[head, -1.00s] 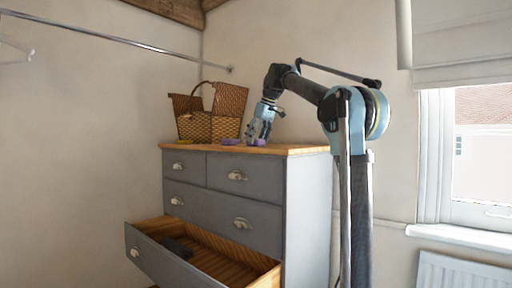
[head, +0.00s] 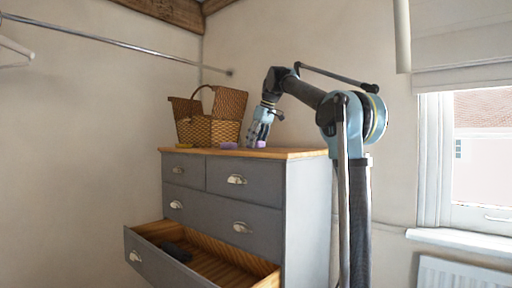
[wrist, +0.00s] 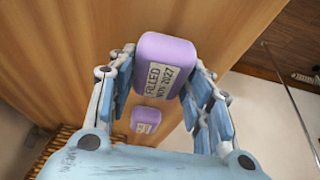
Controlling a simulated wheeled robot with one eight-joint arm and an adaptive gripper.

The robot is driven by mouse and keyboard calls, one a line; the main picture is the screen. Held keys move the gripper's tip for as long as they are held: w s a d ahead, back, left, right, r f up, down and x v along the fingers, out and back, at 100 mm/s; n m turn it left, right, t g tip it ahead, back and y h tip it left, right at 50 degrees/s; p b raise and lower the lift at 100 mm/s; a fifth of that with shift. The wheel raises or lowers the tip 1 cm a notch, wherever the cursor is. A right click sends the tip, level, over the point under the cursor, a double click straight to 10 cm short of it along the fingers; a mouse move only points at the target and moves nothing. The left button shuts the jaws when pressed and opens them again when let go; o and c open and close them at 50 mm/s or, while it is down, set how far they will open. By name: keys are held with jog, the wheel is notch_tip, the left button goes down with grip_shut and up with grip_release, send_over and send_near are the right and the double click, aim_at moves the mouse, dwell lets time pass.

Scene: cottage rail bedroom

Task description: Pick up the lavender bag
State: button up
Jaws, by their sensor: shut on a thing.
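A lavender bag (wrist: 165,65) with a white "FILLED NOV 2027" label sits between the fingers of my gripper (wrist: 160,78) in the wrist view. My gripper is shut on it, one finger at each side. In the head view my gripper (head: 258,137) points down over the right part of the dresser top, with the held bag (head: 261,144) at its fingertips. Whether the bag is clear of the wood is hard to tell. A second, similar purple bag (wrist: 145,120) lies on the dresser top; it also shows in the head view (head: 228,145), left of my gripper.
A wicker basket (head: 208,129) stands on the dresser top (head: 300,153), left of my gripper. A small yellow thing (head: 183,145) lies at the left. The dresser's bottom drawer (head: 165,262) is pulled open with a dark thing (head: 176,250) inside. A window is at the right.

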notch_tip(320, 180, up, 8)
jog(key=shift+r, duration=0.15)
jog(key=shift+s+r, duration=0.1)
jog(key=shift+r, duration=0.35)
